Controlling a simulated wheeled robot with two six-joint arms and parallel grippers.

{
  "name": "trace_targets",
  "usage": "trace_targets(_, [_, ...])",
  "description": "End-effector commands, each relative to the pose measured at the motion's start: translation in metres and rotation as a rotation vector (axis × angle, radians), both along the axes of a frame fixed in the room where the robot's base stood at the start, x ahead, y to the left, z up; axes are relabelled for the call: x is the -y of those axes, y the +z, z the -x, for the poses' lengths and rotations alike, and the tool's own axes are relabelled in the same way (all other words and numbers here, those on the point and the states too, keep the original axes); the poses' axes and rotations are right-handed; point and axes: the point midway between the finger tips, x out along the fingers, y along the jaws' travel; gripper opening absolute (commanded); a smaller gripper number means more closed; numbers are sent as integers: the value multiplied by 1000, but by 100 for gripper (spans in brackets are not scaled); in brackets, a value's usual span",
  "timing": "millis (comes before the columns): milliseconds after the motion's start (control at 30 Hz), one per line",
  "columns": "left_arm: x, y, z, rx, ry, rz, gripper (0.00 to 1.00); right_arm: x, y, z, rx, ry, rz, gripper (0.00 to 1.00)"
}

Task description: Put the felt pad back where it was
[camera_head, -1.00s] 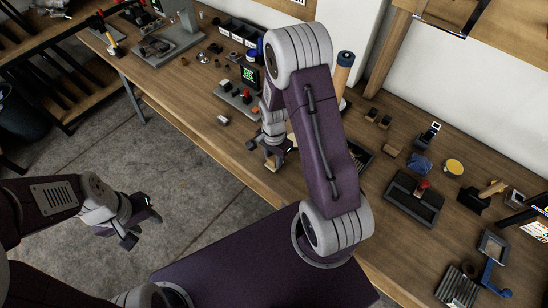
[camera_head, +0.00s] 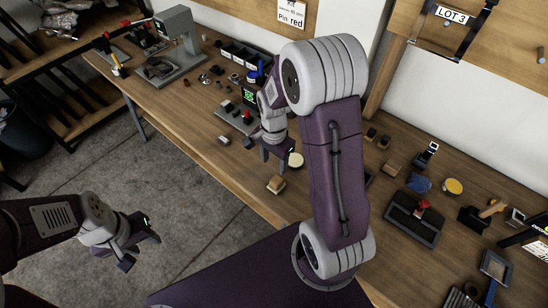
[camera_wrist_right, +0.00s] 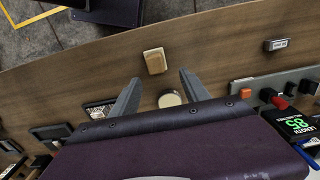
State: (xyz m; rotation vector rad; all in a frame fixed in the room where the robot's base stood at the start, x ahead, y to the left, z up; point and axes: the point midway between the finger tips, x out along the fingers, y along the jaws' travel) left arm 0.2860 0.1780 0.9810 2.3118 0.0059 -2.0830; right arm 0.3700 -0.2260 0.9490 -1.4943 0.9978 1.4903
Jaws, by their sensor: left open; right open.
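A small tan block with a paler face (camera_head: 276,184) lies near the front edge of the bench; it also shows in the right wrist view (camera_wrist_right: 154,61). A round cream disc (camera_head: 295,160) lies behind it and shows in the right wrist view (camera_wrist_right: 169,99). I cannot tell for certain which of these is the felt pad. My right gripper (camera_head: 278,158) is open and empty above the bench, beside the disc and behind the block. My left gripper (camera_head: 141,251) is open and empty over the floor.
The wooden bench (camera_head: 215,160) carries a device with a green display (camera_head: 249,95) beside the right gripper. A black tray with a red knob (camera_head: 421,206), a blue lump (camera_head: 419,183) and a yellow round tin (camera_head: 453,186) lie to the right. Bare wood surrounds the block.

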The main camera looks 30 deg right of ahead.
Motion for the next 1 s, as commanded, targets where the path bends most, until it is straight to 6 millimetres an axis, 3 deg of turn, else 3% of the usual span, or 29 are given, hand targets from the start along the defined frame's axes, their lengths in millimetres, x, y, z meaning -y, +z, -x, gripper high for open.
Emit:
trace_targets(100, [0,1,0,0,0,0,41,0,13,0,1,0,0,54])
trace_targets(267, [0,1,0,0,0,0,41,0,16,1,0,5,0,54])
trace_targets(333, [0,1,0,0,0,0,41,-5,19,7,7,87,-1,54])
trace_targets(600, [0,1,0,0,0,0,41,-43,33,71,86,959,30,54])
trace_targets(700, [0,1,0,0,0,0,41,-48,34,83,98,1120,43,54])
trace_targets(1000, [0,1,0,0,0,0,41,-48,33,85,100,1156,45,54])
